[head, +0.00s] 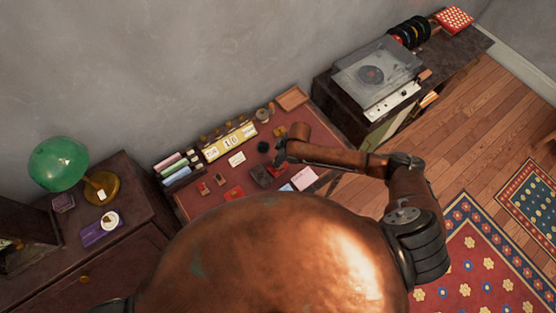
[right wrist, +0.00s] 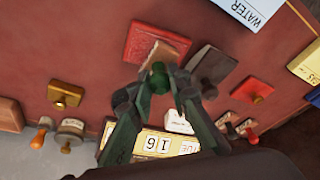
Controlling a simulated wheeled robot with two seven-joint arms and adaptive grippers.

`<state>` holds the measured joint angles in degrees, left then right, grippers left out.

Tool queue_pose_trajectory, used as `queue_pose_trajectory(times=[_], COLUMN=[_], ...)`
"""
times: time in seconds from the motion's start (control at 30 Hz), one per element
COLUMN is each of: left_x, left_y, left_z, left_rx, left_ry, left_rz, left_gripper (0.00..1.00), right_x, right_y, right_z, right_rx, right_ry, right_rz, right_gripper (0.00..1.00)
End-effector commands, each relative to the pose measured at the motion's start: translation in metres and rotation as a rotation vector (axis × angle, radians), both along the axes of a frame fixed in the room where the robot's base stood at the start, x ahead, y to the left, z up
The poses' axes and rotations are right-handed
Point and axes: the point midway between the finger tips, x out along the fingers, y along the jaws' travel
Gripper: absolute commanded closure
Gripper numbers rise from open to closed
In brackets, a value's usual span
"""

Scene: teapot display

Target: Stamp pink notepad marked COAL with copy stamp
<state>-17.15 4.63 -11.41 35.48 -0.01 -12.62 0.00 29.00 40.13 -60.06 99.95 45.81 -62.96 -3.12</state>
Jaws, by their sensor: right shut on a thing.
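My right gripper (head: 281,152) is over the red desk top in the head view. In the right wrist view my right gripper (right wrist: 164,82) is shut on a stamp with a round green knob (right wrist: 157,77) and a brown base. The stamp overlaps a red pad (right wrist: 152,40); whether it touches is unclear. No label on the stamp is readable. The pink notepad (head: 303,178) lies at the desk's front edge in the head view, its lettering too small to read. It does not show in the right wrist view. My left gripper is not in view.
A notepad marked WATER (right wrist: 248,10) and a grey-brown pad (right wrist: 212,62) lie near the red pad. Other stamps, including one with a dark knob (right wrist: 208,88), stand around. A date calendar (head: 230,142) stands at the desk's back. A record player (head: 376,75) is to the right.

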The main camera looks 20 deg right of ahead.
Motion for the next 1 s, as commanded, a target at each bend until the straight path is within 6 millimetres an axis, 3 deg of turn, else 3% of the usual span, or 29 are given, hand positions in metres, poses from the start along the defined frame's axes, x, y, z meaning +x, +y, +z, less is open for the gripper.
queue_pose_trajectory(times=[1.0], left_x=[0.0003], left_y=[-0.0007], left_z=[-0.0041], left_rx=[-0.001], left_ry=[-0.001], left_rz=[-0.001], left_gripper=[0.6], right_x=[0.0], right_y=[-0.0001], right_z=[-0.0093], right_rx=[0.0], right_ry=[0.0], right_rz=[0.0], right_gripper=[0.99])
